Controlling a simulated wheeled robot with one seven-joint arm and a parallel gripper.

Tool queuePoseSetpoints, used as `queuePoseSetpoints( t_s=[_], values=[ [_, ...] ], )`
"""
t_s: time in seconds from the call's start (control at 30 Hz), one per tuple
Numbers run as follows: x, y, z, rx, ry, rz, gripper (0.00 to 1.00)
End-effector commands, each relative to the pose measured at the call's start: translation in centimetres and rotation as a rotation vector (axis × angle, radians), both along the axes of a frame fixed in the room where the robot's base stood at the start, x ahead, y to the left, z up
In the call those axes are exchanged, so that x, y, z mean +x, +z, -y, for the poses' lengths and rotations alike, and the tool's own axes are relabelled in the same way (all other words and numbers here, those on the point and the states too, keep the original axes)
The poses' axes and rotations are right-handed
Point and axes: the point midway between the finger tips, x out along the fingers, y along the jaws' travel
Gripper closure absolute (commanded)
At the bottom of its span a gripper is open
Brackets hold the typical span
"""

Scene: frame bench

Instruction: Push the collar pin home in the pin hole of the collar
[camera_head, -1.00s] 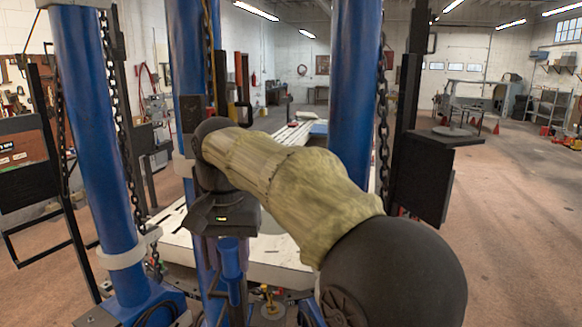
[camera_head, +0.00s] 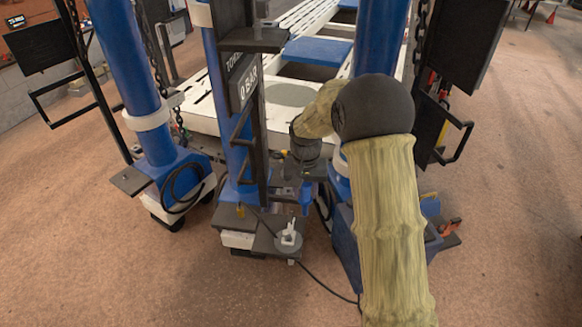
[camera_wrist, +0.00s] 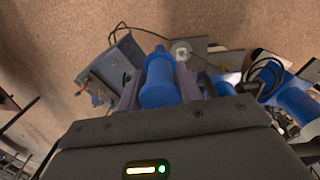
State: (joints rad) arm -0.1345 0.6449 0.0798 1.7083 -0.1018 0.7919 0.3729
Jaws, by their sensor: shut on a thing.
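My gripper (camera_wrist: 159,88) is shut on a blue stepped cylinder, taken to be the collar pin (camera_wrist: 159,72), with one finger on each side of it. In the head view my gripper (camera_head: 305,182) points down beside the middle blue post, and the pin (camera_head: 306,198) shows small beneath it. White collars ring the blue posts, one on the left post (camera_head: 148,119) and one high on the middle post (camera_head: 201,14). I cannot tell which collar is the task's one. No pin hole can be made out, and the pin looks apart from any collar.
A black upright panel with a label (camera_head: 244,85) stands close left of my gripper. A white slotted frame bench (camera_head: 290,97) lies behind. A small base with a white fitting (camera_head: 288,238) and a cable are on the floor. Open floor (camera_head: 170,285) lies in front.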

Motion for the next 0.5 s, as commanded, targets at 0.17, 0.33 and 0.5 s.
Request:
queuePoseSetpoints(
  t_s=[0.17,0.33,0.5],
  values=[
    [-0.8,-7.6,2.8,-0.002,0.02,-0.008,0.95],
    [-2.3,-14.1,5.1,0.001,0.044,-0.011,0.95],
    [-4.4,-20.4,7.3,0.009,0.072,-0.013,0.95]
  ],
)
